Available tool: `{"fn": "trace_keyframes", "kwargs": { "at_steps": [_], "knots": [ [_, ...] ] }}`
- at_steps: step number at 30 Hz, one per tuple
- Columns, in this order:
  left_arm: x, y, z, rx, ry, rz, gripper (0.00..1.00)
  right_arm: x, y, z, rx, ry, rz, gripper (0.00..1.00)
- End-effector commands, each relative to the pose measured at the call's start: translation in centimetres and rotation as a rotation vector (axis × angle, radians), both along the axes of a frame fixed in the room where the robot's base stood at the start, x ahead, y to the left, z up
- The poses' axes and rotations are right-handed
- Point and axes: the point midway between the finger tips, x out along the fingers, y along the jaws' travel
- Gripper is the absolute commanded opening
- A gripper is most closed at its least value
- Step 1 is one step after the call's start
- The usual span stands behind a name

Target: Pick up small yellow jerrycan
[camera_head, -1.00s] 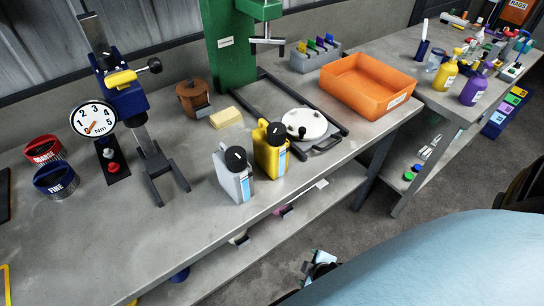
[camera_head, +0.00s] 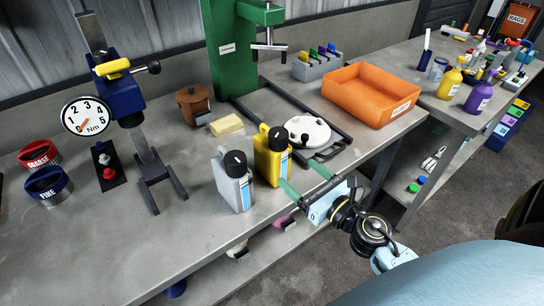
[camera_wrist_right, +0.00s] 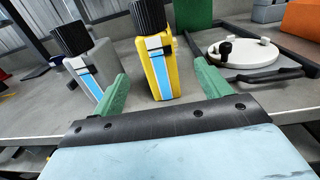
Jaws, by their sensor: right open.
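The small yellow jerrycan (camera_head: 268,165) stands upright near the front edge of the bench, with a black cap and a blue-white label. It also shows in the right wrist view (camera_wrist_right: 158,72), ahead of and between the fingers. A grey jerrycan (camera_head: 233,187) stands close on its left and shows in the wrist view (camera_wrist_right: 95,68). My right gripper (camera_head: 306,179) is open and empty, its green fingers pointing toward the yellow jerrycan from the front right, apart from it. In the wrist view the right gripper (camera_wrist_right: 157,85) has its left finger in front of the grey jerrycan. My left gripper is not in view.
A white round lid-like piece (camera_head: 306,131) lies just behind and right of the yellow jerrycan. An orange bin (camera_head: 368,93), a yellow block (camera_head: 226,125) and a green stand (camera_head: 232,50) are behind. The bench front left of the grey jerrycan is clear.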

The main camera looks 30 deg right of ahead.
Motion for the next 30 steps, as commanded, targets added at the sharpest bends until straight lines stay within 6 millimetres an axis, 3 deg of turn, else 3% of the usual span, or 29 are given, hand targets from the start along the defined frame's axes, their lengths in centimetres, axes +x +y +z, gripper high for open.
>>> {"fn": "trace_keyframes", "kwargs": {
  "at_steps": [3, 9, 15, 24, 30],
  "knots": [
    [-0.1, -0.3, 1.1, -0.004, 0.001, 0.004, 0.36, 2.5, 0.2, 0.5, 0.001, -0.003, -0.001, 0.76],
    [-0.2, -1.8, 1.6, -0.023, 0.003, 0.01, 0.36, 5.3, 0.6, 0.3, 0.005, -0.001, -0.001, 0.76],
    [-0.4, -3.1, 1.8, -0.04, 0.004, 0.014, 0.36, 6.4, 0.7, 0.2, 0.006, 0.0, -0.003, 0.76],
    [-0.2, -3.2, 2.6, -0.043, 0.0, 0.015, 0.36, 10.3, 1.5, 0.2, 0.006, -0.001, -0.003, 0.76],
    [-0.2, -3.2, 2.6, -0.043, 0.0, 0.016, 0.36, 11.1, 1.6, 0.1, 0.006, 0.001, -0.002, 0.76]
  ]
}}
